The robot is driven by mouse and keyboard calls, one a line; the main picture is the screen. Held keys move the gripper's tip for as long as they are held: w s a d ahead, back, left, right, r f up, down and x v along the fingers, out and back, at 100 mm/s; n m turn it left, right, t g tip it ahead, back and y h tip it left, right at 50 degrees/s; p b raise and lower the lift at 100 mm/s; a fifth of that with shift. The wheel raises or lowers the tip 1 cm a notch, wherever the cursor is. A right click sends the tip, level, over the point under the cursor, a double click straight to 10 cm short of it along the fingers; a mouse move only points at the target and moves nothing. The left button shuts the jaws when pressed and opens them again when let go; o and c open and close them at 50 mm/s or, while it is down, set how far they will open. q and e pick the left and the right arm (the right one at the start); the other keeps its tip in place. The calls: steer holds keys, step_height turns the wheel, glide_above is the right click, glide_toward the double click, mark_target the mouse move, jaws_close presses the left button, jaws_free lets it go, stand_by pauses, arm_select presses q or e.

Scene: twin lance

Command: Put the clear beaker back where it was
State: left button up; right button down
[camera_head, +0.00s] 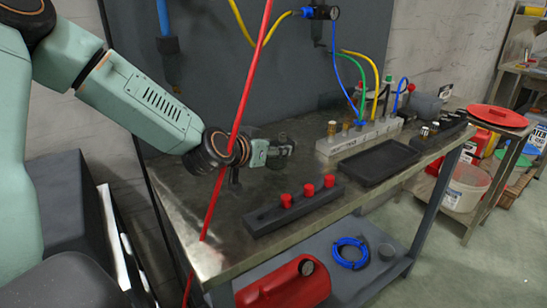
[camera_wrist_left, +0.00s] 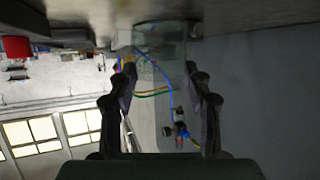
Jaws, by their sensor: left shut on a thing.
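The clear beaker (camera_wrist_left: 160,48) shows in the left wrist view as a see-through shape between the fingertips of my left gripper (camera_wrist_left: 161,88). The fingers are closed against its sides. In the head view my left gripper (camera_head: 284,149) is low over the back left part of the metal workbench (camera_head: 215,236). I cannot make out the beaker clearly there, nor tell whether it touches the bench top. My right gripper is not in view.
A dark rack with red caps (camera_head: 295,210) lies in front of the gripper. A black tray (camera_head: 378,162) and a grey fitting block (camera_head: 357,138) stand to the right. A taut red line (camera_head: 238,115) crosses before my left wrist. Bare bench lies left of the rack.

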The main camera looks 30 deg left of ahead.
arm_select(q)
steer(key=shift+a+f, duration=0.15)
steer(key=shift+f, duration=0.75)
steer(key=shift+s+a, duration=0.1)
steer(key=shift+a, duration=0.05)
steer(key=shift+s+a+r, duration=0.1)
steer(key=shift+s+r, duration=0.1)
steer(key=shift+d, duration=0.2)
steer(key=shift+d+f, duration=0.1)
steer(key=shift+f, duration=0.15)
steer(key=o, duration=0.8)
steer(key=shift+w, duration=0.25)
steer(key=shift+c, duration=0.2)
steer(key=shift+o, duration=1.8)
steer(key=shift+s+a, duration=0.15)
steer(key=shift+a, duration=0.05)
steer(key=shift+d, duration=0.15)
